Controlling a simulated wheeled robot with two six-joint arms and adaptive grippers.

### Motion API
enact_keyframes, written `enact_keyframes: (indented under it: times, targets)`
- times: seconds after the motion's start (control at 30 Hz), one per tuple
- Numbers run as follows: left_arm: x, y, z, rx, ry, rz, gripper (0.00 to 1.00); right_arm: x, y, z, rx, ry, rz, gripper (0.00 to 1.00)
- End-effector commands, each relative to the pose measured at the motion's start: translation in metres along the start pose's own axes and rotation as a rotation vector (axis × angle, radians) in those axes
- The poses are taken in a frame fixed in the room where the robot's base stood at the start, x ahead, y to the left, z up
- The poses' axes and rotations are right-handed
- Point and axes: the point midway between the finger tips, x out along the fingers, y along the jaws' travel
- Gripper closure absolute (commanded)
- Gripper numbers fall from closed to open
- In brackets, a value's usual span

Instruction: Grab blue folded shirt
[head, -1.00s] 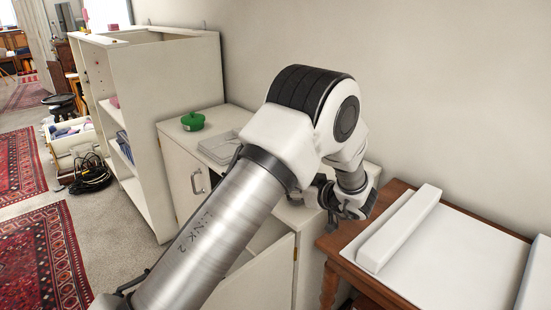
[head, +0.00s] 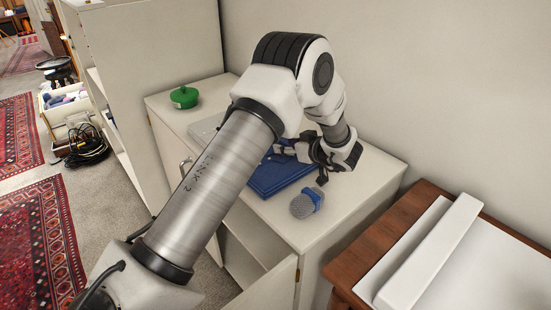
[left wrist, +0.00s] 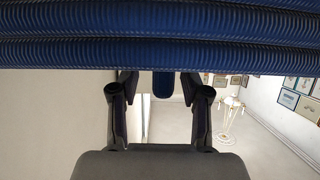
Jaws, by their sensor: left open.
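The blue folded shirt (head: 275,178) lies flat on the white cabinet top (head: 335,228), partly hidden behind my left arm and gripper. In the left wrist view, dark blue ribbed fabric (left wrist: 160,40) fills the top of the picture, close to the camera. My left gripper (head: 303,160) is at the shirt's right side, low over the cabinet top. In the left wrist view it (left wrist: 160,88) is open, its fingers apart with a blue strip showing between them. I cannot tell whether the fingers touch the shirt. My right gripper is out of view.
A grey round-headed object with a blue band (head: 303,203), like a microphone, lies just in front of the shirt. A green lidded pot (head: 184,96) and a partly hidden grey flat item (head: 206,128) are farther back. A wooden table (head: 435,200) stands right, beyond a gap.

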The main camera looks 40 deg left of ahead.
Motion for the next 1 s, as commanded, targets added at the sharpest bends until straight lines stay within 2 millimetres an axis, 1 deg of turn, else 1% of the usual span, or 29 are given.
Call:
enact_keyframes:
  times: [0.07, 0.23, 0.27, 0.3, 0.37, 0.67, 0.77, 0.87, 0.97, 1.0]
  targets:
    - [0.004, 0.0, 0.0, 0.0, 0.001, 0.001, 0.53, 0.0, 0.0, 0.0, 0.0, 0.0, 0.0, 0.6]
    - [0.004, 0.001, -0.001, 0.0, 0.001, 0.002, 0.53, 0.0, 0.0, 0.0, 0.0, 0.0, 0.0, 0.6]
    - [0.004, 0.001, -0.001, 0.0, 0.001, 0.002, 0.64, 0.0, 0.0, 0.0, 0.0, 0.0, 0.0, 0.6]
    - [0.003, 0.0, -0.001, 0.0, 0.001, 0.002, 0.78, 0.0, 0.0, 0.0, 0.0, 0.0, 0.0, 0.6]
    - [0.003, 0.0, -0.001, 0.0, 0.001, 0.002, 0.99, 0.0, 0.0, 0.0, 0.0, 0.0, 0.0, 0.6]
    - [0.003, 0.0, 0.0, 0.0, 0.001, 0.002, 1.0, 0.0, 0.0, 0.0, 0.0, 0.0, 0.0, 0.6]
    - [0.002, 0.0, -0.003, -0.001, 0.0, 0.002, 1.0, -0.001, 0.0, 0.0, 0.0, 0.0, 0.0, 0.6]
    - [-0.003, 0.001, -0.016, -0.004, 0.001, 0.002, 1.0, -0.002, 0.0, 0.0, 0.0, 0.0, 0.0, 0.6]
    - [-0.012, 0.001, -0.038, -0.005, 0.002, 0.003, 1.0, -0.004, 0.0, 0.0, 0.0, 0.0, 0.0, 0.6]
    - [-0.017, 0.001, -0.048, -0.006, 0.002, 0.004, 1.0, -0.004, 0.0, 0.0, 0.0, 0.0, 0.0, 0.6]
